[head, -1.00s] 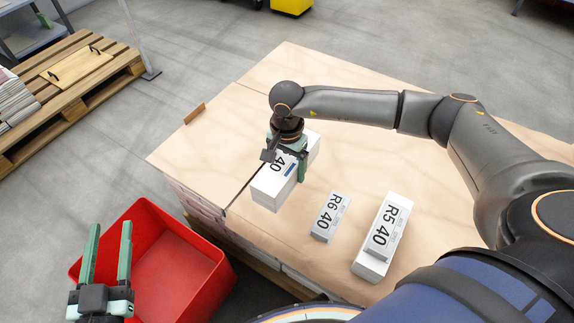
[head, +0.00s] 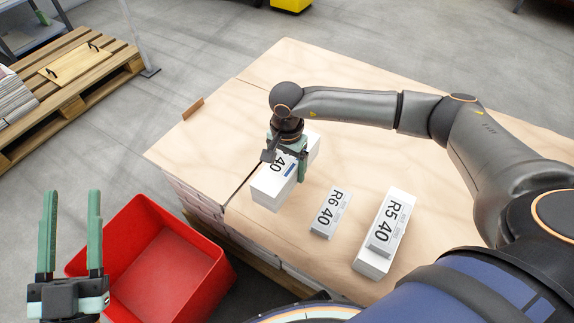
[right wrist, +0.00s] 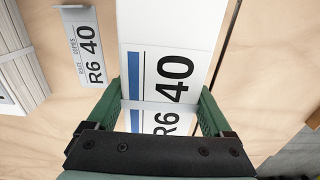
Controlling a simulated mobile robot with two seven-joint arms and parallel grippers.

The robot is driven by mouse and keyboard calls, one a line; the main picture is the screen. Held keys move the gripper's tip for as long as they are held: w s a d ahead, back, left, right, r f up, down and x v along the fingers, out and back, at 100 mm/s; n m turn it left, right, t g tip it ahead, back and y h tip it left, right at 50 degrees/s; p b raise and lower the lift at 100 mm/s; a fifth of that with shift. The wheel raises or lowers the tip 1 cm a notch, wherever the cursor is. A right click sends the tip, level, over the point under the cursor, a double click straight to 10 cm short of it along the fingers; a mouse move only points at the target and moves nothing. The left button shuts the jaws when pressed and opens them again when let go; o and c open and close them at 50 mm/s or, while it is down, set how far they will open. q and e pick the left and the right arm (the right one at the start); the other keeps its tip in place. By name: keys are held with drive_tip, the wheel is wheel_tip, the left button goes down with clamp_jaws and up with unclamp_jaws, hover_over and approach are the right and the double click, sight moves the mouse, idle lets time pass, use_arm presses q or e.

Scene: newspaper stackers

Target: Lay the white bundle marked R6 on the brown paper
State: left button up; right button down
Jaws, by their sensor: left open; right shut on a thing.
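The white bundle (head: 270,190), with a blue stripe, is in my right gripper (head: 286,165) over the front left part of the pale brown sheet (head: 250,100). I cannot tell whether it touches the sheet. In the right wrist view the bundle (right wrist: 170,35) reads R6 40, and the fingers of my right gripper (right wrist: 165,108) are on either side of it. A grey R6 40 sign (head: 330,213) lies to its right. My left gripper (head: 71,205) is open and empty, left of the red bin.
The red bin (head: 165,270) stands at the stack's front left. A white bundle (head: 371,264) with an R5 40 sign (head: 389,225) lies on the right. A small brown block (head: 193,108) is at the left edge. The sheet's far part is clear.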

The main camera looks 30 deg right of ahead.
wheel_tip(320, 180, down, 3)
drive_tip(key=b, duration=0.2)
drive_tip(key=shift+f+b, duration=0.15)
drive_tip(key=shift+b, duration=0.25)
drive_tip(key=shift+f, duration=0.3)
use_arm(q)
drive_tip(key=s+d+r+m+h+b, duration=0.1)
drive_tip(key=s+r+m+h, duration=0.4)
drive_tip(key=h, duration=0.1)
drive_tip(key=shift+s+r+t+h, duration=0.15)
drive_tip(key=shift+t+h, duration=0.25)
use_arm(e)
drive_tip(key=shift+w+f, duration=0.1)
drive_tip(key=shift+f, duration=0.4)
use_arm(q)
drive_tip(key=shift+f+b, duration=0.55)
drive_tip(key=shift+b, duration=0.05)
use_arm(e)
drive_tip(key=shift+f, duration=0.55)
